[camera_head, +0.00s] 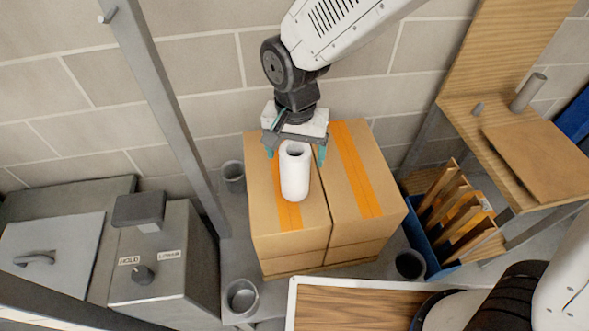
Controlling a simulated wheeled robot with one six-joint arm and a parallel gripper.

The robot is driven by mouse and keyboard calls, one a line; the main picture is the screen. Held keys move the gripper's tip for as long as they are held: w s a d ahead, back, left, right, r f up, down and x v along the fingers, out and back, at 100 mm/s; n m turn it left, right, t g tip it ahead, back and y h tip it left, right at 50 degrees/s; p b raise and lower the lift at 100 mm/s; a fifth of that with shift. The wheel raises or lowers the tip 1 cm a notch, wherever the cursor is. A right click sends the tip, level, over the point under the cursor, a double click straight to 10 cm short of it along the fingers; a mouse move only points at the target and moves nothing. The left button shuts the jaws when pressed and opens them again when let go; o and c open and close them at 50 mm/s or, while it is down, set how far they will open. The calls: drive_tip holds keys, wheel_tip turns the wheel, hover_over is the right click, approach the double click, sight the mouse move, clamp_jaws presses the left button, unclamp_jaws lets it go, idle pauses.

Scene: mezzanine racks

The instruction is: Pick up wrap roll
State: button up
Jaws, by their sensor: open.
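The wrap roll (295,177) is a white cylinder with a dark hollow core at its top end. The gripper is open. I cannot tell whether either finger touches the roll.
A grey post (165,105) and a grey control cabinet (165,265) stand left of the boxes. A wooden bench (500,120) and a blue bin (430,235) with boards are right. Grey cups (242,297) stand around the boxes. A wood-topped surface (350,307) is in front.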

drive_tip(key=shift+f, duration=1.5)
drive_tip(key=c, duration=1.3)
drive_tip(key=shift+o, duration=0.2)
drive_tip(key=shift+a+r, duration=0.1)
drive_tip(key=shift+r, duration=0.05)
wheel_tip(320, 180, up, 4)
drive_tip(key=shift+s+f, duration=0.1)
drive_tip(key=shift+f, duration=0.05)
drive_tip(key=s+d, duration=0.2)
drive_tip(key=s, duration=0.5)
drive_tip(key=s+d+r, duration=0.1)
drive_tip(key=s+d, duration=0.1)
drive_tip(key=s, duration=0.6)
drive_tip(key=shift+s+d, duration=0.15)
drive_tip(key=shift+d, duration=0.1)
drive_tip(key=o, duration=0.3)
